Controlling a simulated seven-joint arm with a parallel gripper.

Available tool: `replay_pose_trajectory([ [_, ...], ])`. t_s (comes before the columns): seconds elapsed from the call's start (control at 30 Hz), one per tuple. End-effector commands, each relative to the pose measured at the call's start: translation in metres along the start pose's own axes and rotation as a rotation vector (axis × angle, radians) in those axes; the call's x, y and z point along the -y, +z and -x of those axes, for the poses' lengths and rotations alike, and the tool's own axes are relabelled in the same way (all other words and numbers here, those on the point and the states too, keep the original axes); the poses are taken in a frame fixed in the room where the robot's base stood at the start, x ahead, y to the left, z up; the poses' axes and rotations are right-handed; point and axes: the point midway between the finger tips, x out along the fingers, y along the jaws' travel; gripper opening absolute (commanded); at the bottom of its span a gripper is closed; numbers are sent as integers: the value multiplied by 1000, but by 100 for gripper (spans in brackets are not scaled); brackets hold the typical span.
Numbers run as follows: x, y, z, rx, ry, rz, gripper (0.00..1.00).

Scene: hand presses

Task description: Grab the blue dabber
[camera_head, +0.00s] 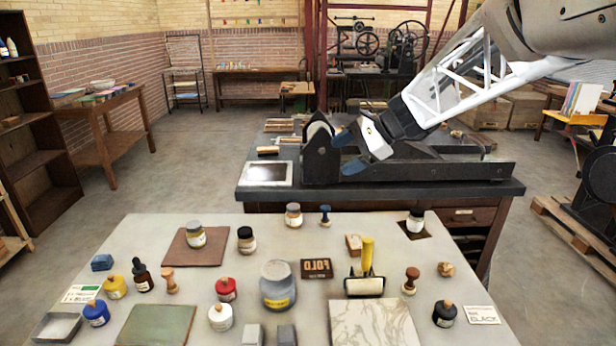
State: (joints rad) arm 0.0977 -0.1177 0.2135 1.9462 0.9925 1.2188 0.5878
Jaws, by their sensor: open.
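A small blue pawn-shaped piece (325,215), which looks like the blue dabber, stands upright at the back middle of the pale table. It is just right of a jar with a dark lid. My gripper (347,152) is open and empty, with blue fingertips apart, pointing left. In the picture it is above and slightly right of the blue piece, in front of the black press. It does not touch the blue piece.
A blue labelled jar with a wooden knob (97,313) stands front left. Near the blue piece are a white-labelled jar (293,215), a FOLD block (317,269) and a yellow-handled roller (366,268). The black press (450,172) stands on a dark bench behind the table.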

Motion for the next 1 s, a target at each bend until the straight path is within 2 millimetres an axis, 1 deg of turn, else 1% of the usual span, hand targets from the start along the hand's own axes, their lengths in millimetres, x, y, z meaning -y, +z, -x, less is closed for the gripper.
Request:
replay_pose_trajectory([
  [0.03, 12, -10, -3, 24, -21, -41, 72],
  [0.2, 53, -37, -11, 111, -98, -175, 72],
  [0.37, 89, -67, -17, 197, -168, -298, 72],
  [0.4, 98, -75, -18, 219, -186, -329, 72],
  [0.6, 139, -117, -25, 333, -270, -478, 72],
  [0.7, 158, -139, -28, 389, -309, -547, 72],
  [0.8, 171, -156, -29, 435, -339, -601, 72],
  [1.0, 189, -182, -30, 501, -381, -673, 72],
])
